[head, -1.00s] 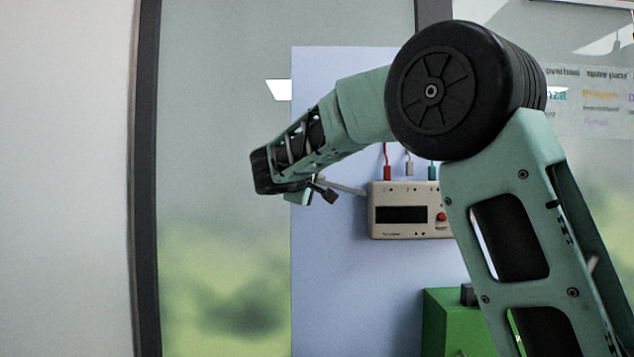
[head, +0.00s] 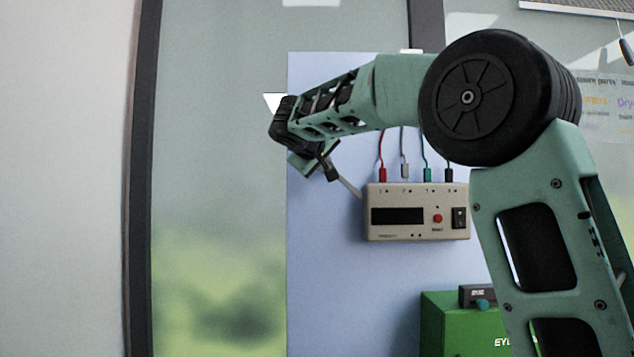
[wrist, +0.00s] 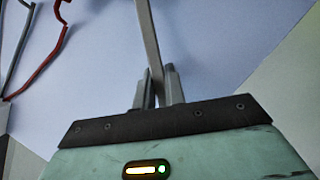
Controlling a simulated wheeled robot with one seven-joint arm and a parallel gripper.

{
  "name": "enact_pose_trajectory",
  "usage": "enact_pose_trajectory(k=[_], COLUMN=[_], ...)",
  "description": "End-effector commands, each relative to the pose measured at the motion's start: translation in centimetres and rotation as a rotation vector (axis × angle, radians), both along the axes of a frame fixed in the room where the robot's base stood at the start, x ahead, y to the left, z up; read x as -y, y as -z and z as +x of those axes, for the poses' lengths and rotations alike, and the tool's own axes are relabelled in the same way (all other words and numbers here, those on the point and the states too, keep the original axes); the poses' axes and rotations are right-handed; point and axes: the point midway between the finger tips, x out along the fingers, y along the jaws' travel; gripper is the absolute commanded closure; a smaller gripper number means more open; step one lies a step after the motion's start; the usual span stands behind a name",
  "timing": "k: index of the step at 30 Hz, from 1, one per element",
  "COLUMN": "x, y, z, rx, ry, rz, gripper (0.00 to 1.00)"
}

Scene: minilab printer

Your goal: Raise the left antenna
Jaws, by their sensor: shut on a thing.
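The left antenna (head: 349,187) is a thin grey bar at the left side of a beige box (head: 398,227) on a pale blue panel. It slants up and left from the box to my gripper (head: 330,172). In the wrist view the antenna (wrist: 149,40) passes between the two grey fingers of my gripper (wrist: 156,90), which are shut on it. My gripper hides the antenna's far end in the head view. No right antenna shows clearly.
Red, grey, green and black leads (head: 427,150) rise from the box top, right of my gripper. A green case (head: 450,325) with a dark item on it stands below. The panel (head: 325,270) left of and below the box is clear.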

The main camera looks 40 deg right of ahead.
Motion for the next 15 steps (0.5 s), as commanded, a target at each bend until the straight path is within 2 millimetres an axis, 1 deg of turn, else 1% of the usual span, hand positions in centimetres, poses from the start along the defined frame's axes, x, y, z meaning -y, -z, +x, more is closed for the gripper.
enact_pose_trajectory(k=[6, 15], x=[1.6, 3.5], y=[-1.6, -3.0], z=[-1.1, -2.4], rx=[0.118, 0.249], ry=[0.002, 0.002], rz=[0.17, 0.366], gripper=[1.0, 1.0])
